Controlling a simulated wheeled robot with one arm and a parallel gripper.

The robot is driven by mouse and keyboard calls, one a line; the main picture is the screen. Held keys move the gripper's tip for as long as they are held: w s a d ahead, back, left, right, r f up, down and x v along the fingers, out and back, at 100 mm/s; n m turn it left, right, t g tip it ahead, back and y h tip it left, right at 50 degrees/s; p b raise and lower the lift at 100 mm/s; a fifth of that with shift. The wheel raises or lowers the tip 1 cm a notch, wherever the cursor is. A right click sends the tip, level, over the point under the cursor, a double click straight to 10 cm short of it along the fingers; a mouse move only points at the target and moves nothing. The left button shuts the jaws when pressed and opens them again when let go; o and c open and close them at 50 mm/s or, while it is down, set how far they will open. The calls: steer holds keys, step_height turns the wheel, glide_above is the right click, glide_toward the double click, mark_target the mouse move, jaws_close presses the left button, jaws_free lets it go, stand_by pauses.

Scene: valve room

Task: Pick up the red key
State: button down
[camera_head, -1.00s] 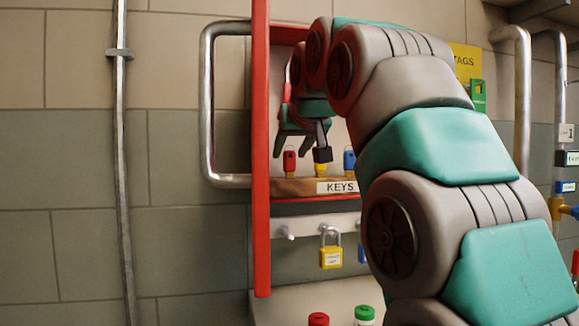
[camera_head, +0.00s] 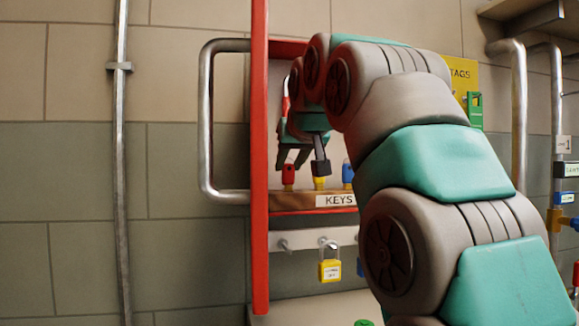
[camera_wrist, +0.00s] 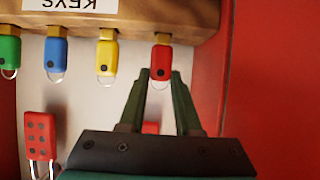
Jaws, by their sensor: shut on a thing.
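The red key (camera_head: 289,174) is at the left end of the wooden key block (camera_head: 280,200) marked KEYS, inside the red-framed cabinet. It also shows in the wrist view (camera_wrist: 161,60), hanging upside down in the picture from the block, with its metal ring between my fingers. My gripper (camera_head: 291,166) reaches down from above, its dark green fingertips at the red tag's upper part. In the wrist view my gripper (camera_wrist: 160,76) has a finger on each side and is shut on the red key. The key's lower end is still at the block.
A yellow key (camera_wrist: 107,58), blue key (camera_wrist: 56,58) and green key (camera_wrist: 9,50) stand on the same block. The cabinet's red wall (camera_wrist: 270,70) is close beside the red key. A yellow padlock (camera_head: 330,270) hangs below. A red hasp (camera_wrist: 39,135) shows behind.

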steer(key=shift+r, duration=0.3)
steer(key=shift+r+p, duration=0.75)
steer(key=shift+r, duration=0.55)
steer(key=shift+r, duration=0.1)
